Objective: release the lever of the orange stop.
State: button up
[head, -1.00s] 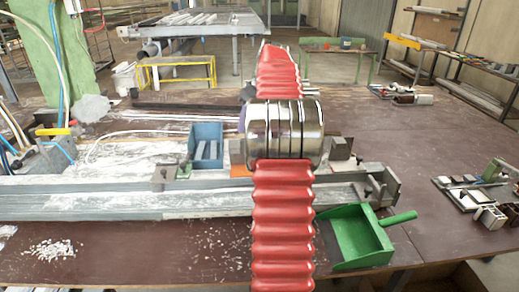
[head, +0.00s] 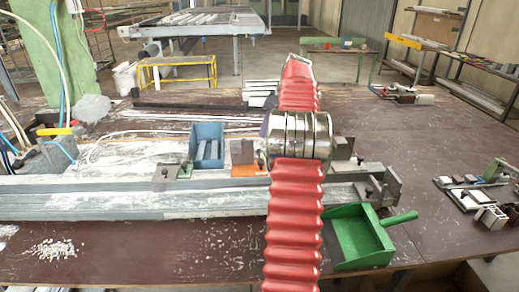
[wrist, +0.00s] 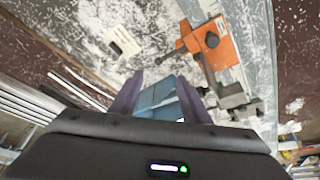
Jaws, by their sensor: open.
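The orange stop (head: 249,170) sits on the grey profile bed in the head view, just left of my red arm, with a brown-grey block standing above it. In the wrist view the orange stop (wrist: 207,48) is at upper right, with a black knob and a dark lever-like bar (wrist: 232,98) beside it. My gripper (wrist: 160,90) is open, its two purple fingers apart and left of the stop in that view. A blue surface shows between the fingers; I cannot tell whether they touch it. In the head view my arm mostly hides the gripper.
A blue bin (head: 207,160) with grey pieces stands left of the stop. Other dark clamps sit along the bed (head: 120,200). A green dustpan (head: 355,243) lies at the front right. White shavings (head: 50,249) lie at the front left.

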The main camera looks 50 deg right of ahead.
aim_at(259, 150)
jog(key=x, duration=1.1)
jog(key=shift+w+a+f, duration=0.1)
jog(key=shift+f, duration=0.25)
grip_shut()
